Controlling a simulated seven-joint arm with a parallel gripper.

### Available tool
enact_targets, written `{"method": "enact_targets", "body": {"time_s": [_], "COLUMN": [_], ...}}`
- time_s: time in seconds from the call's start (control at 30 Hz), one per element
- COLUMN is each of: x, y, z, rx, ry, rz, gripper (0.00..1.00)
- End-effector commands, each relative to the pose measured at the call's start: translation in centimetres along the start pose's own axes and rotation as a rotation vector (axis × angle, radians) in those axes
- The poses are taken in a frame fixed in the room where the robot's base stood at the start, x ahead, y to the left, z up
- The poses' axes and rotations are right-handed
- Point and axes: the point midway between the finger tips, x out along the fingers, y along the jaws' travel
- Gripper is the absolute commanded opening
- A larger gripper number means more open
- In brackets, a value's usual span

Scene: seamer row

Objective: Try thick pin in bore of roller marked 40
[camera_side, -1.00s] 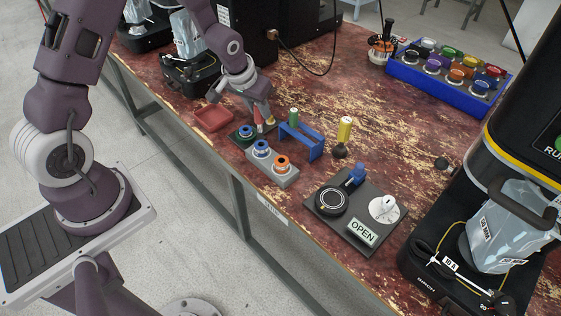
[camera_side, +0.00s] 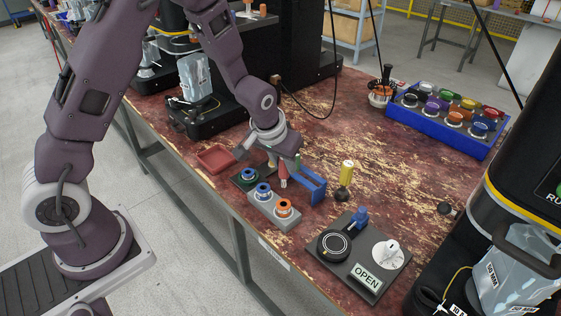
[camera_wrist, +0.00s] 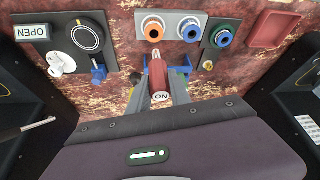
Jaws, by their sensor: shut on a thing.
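My gripper (camera_side: 277,165) is shut on a red pin (camera_side: 283,173) with a white end marked "NO", which faces the wrist camera (camera_wrist: 161,97). The pin hangs above the table, just behind the grey block and by the blue rack (camera_side: 312,187). The grey block (camera_side: 264,213) holds a blue roller (camera_side: 263,190) and an orange roller (camera_side: 283,207), bores facing up. I cannot read any roller's number.
A green pin (camera_side: 297,160) stands at the rack. A yellow-handled tool (camera_side: 346,173) stands right of it. A dark plate with an OPEN sign (camera_side: 367,277) lies front right. A red tray (camera_side: 215,158) is left; a blue box of colored pieces (camera_side: 440,130) is behind.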

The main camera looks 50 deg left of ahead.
Motion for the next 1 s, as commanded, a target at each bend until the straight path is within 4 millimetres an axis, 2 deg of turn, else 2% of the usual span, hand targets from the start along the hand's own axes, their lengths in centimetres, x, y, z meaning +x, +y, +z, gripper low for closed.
{"method": "enact_targets", "body": {"time_s": [0.17, 0.73, 1.0], "x": [0.6, 5.1, 5.9], "y": [0.0, -0.1, 0.0], "z": [0.3, 2.1, 2.5], "rx": [0.0, 0.0, 0.0], "ry": [-0.002, -0.002, 0.0], "rz": [-0.001, -0.001, 0.0], "gripper": [0.0, 0.0, 0.0]}}
